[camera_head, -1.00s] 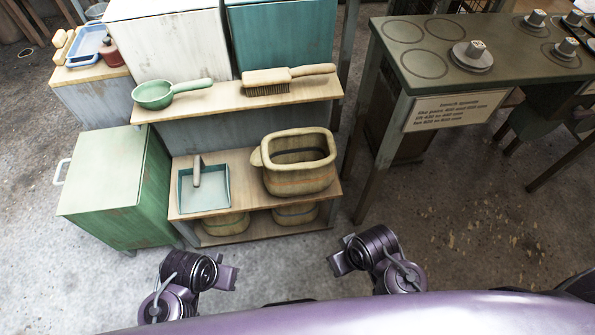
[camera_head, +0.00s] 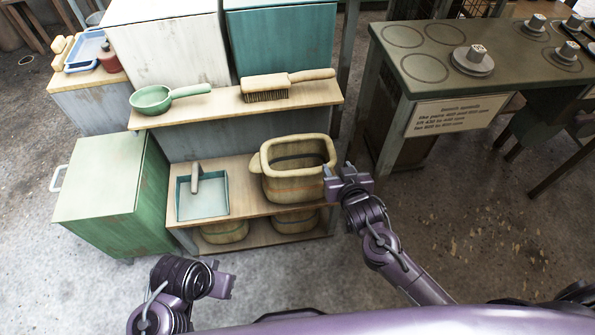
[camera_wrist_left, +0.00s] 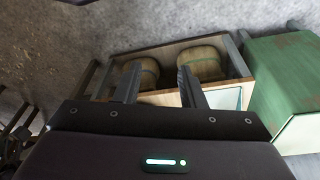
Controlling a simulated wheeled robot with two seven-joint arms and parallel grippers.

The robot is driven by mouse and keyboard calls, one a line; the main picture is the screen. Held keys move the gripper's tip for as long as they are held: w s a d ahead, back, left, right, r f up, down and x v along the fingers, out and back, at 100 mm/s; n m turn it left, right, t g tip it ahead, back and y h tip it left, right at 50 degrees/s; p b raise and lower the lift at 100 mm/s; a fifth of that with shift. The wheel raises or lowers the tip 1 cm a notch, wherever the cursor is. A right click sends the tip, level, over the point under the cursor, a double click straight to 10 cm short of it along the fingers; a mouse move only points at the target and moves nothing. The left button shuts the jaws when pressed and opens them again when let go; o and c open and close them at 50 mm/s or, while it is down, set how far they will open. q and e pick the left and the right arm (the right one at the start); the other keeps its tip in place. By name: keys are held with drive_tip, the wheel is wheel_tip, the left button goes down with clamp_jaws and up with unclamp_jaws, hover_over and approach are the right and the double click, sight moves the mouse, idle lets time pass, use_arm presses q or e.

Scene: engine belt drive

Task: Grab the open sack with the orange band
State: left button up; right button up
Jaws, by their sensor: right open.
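The open sack (camera_head: 292,186), tan with a faint orange band round its side, stands upright on the right of the middle shelf. Its wide mouth faces up and the inside looks dark. My right gripper (camera_head: 347,174) is open and empty at the sack's right side, very close to its wall; I cannot tell whether they touch. My left gripper (camera_head: 224,284) is low in front of the shelf unit, away from the sack. In the left wrist view its fingers (camera_wrist_left: 158,80) stand apart with nothing between them.
A blue dustpan (camera_head: 203,197) lies left of the sack. A brush (camera_head: 283,84) and green pan (camera_head: 165,98) lie on the shelf above. Two more sacks sit below, one at left (camera_head: 224,232). A green cabinet (camera_head: 105,185) and a bench (camera_head: 455,100) flank the unit.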

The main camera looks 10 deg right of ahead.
sight(332, 150)
drive_tip(key=shift+t, duration=0.3)
drive_tip(key=x, duration=0.2)
drive_tip(key=b+x, duration=0.1)
drive_tip(key=x, duration=0.2)
drive_tip(key=b+x, duration=0.1)
drive_tip(key=x, duration=0.1)
drive_tip(key=shift+w+d+r, duration=0.2)
drive_tip(key=shift+w+d, duration=0.05)
drive_tip(key=shift+d, duration=0.15)
drive_tip(key=shift+w+f, duration=0.2)
drive_tip(key=shift+w, duration=0.3)
use_arm(q)
drive_tip(key=d, duration=0.1)
drive_tip(key=w+d+t, duration=0.1)
drive_tip(key=h, duration=0.1)
drive_tip(key=shift+w+d+f+t, duration=0.15)
drive_tip(key=shift+d+f+t, duration=0.15)
drive_tip(key=shift+d+f, duration=0.1)
use_arm(e)
drive_tip(key=shift+r, duration=0.1)
clamp_jaws()
